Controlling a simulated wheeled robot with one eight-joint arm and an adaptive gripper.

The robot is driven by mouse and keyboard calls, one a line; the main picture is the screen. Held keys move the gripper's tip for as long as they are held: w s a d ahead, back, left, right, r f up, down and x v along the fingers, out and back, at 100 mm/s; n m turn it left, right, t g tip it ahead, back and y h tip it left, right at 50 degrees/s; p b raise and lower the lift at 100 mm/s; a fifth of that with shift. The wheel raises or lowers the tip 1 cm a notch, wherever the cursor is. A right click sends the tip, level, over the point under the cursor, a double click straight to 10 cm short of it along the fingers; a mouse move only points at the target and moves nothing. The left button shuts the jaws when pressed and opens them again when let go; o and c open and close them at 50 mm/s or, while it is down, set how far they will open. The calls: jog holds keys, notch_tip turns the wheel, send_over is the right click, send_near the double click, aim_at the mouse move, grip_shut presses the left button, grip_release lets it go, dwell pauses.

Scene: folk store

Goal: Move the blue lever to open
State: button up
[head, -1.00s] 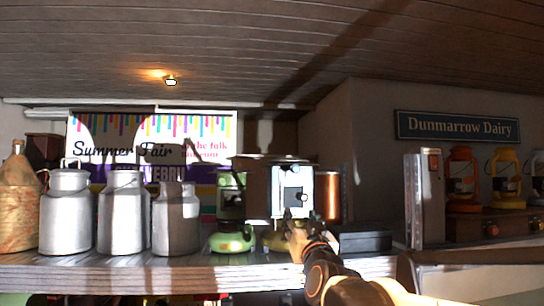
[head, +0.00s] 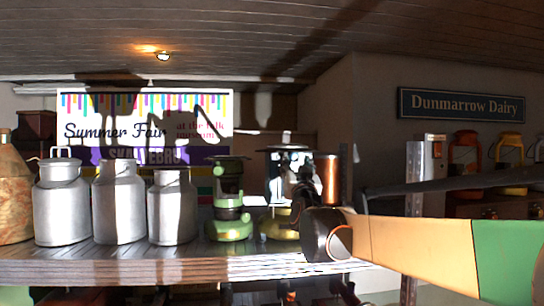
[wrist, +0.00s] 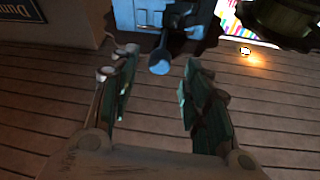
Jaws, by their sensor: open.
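In the wrist view, which appears upside down, a round bluish knob on a dark stem, apparently the blue lever (wrist: 160,66), lies between the fingertips of my gripper (wrist: 158,58). My gripper is open, with a finger on either side and no clear contact. The lever's pale blue mounting plate (wrist: 150,15) shows at the top of the wrist view. The lever cannot be made out there, and no open marking is readable.
Several metal milk cans (head: 120,205) stand on the wooden shelf (head: 150,268) at left. A green lantern-like object (head: 230,205) is close left of the device, and a copper cylinder (head: 327,178) is close right. A grey post (head: 425,170) stands further right.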

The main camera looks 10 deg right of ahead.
aim_at(297, 159)
jog(key=shift+p+x, duration=0.45)
jog(key=shift+x, duration=1.55)
grip_shut()
jog(key=shift+d+f+b, duration=0.1)
jog(key=shift+d+b, duration=0.3)
jog(key=shift+d, duration=0.25)
grip_release()
jog(key=shift+d, duration=0.35)
jog(key=shift+a, duration=0.1)
